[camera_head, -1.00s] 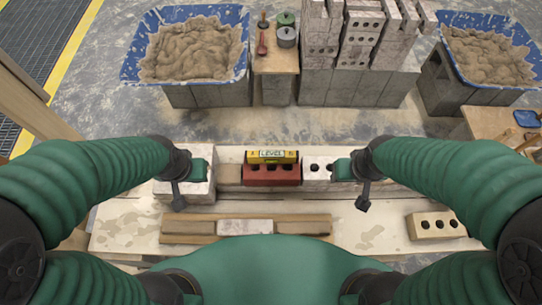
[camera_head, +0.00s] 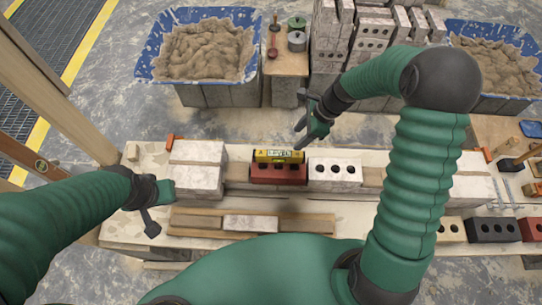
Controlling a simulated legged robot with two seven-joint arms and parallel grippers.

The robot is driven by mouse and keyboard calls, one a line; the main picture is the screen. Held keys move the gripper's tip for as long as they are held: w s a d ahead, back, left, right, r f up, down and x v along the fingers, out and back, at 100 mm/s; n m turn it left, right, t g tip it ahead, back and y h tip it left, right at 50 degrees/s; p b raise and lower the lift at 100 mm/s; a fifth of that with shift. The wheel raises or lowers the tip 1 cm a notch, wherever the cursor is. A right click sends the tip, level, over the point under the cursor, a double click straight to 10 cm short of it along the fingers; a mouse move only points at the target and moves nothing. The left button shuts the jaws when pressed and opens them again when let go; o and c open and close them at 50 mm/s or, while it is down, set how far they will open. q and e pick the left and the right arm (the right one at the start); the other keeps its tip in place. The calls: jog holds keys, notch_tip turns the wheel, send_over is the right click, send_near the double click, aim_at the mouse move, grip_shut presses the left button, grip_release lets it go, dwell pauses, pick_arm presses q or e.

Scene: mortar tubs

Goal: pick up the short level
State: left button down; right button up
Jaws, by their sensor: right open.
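The short level (camera_head: 279,156) is yellow with a pale label. It lies on top of a red brick (camera_head: 278,174) in the middle of the brick row. My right gripper (camera_head: 301,121) is open and empty, above and just behind the right end of the level. It seems apart from the level. My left gripper (camera_head: 152,208) is at the left, in front of the pale block stack and away from the level. Its jaw opening cannot be made out.
A white holed brick (camera_head: 334,173) is right of the red brick, and a pale block stack (camera_head: 197,170) is at the left. Wooden strips and bricks (camera_head: 250,223) lie in front. Mortar tubs (camera_head: 246,77) stand behind. Dark and red bricks (camera_head: 492,231) are at the right.

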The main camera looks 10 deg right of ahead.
aim_at(281, 153)
jog(key=x, duration=0.8)
jog(key=shift+w+a+f, duration=0.1)
jog(key=shift+f, duration=0.15)
jog(key=x, duration=0.5)
jog(key=shift+a+f+p, duration=0.15)
jog(key=shift+a+p, duration=0.2)
jog(key=shift+a, duration=0.1)
jog(key=shift+f, duration=0.2)
jog(key=shift+r, duration=0.1)
grip_shut()
